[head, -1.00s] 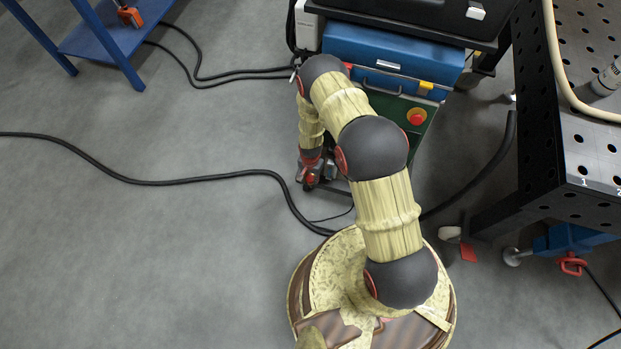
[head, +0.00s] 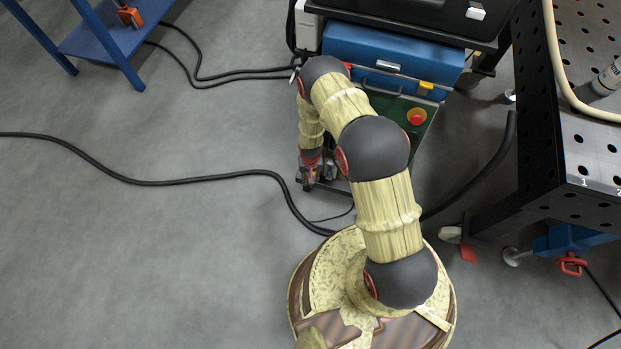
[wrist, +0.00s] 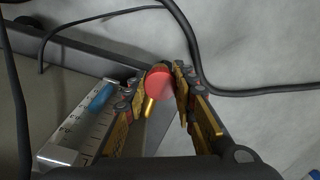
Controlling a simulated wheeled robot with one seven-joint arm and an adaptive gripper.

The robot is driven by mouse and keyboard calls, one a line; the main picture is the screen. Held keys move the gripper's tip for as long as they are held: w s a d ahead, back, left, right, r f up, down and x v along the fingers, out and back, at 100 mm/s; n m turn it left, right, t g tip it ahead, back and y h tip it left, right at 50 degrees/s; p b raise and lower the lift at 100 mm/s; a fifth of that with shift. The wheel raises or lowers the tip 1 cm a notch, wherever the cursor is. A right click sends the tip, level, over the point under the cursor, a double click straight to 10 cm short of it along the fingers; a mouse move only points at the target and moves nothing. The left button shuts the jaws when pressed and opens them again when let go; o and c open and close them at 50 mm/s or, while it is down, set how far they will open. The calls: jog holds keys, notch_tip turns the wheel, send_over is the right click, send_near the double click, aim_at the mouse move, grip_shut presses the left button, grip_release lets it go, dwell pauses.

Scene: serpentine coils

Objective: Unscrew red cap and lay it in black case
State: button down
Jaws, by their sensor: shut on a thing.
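The red cap (wrist: 159,82) shows as a round red disc in the wrist view. My gripper (wrist: 156,86) is shut on it, with a finger on each side. A yellow brass-coloured piece (wrist: 150,106) shows just below the cap; I cannot tell whether the cap is still joined to anything. In the head view my gripper (head: 313,178) is low beside the green cart, and the cap cannot be made out there. A black case (head: 405,14) with a silver latch lies on top of the cart, cut off by the picture's top edge.
A blue case (head: 390,58) sits under the black one, above a red stop button (head: 417,116). A perforated dark table (head: 590,150) stands right, a blue shelf (head: 115,38) upper left. Black cables (head: 150,182) cross the floor.

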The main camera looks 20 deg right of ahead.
jog(key=shift+w, duration=0.15)
jog(key=shift+n, duration=1.6)
jog(key=c, duration=1.4)
grip_release()
notch_tip(320, 180, up, 17)
jog(key=p, duration=0.3)
jog(key=shift+c, duration=0.3)
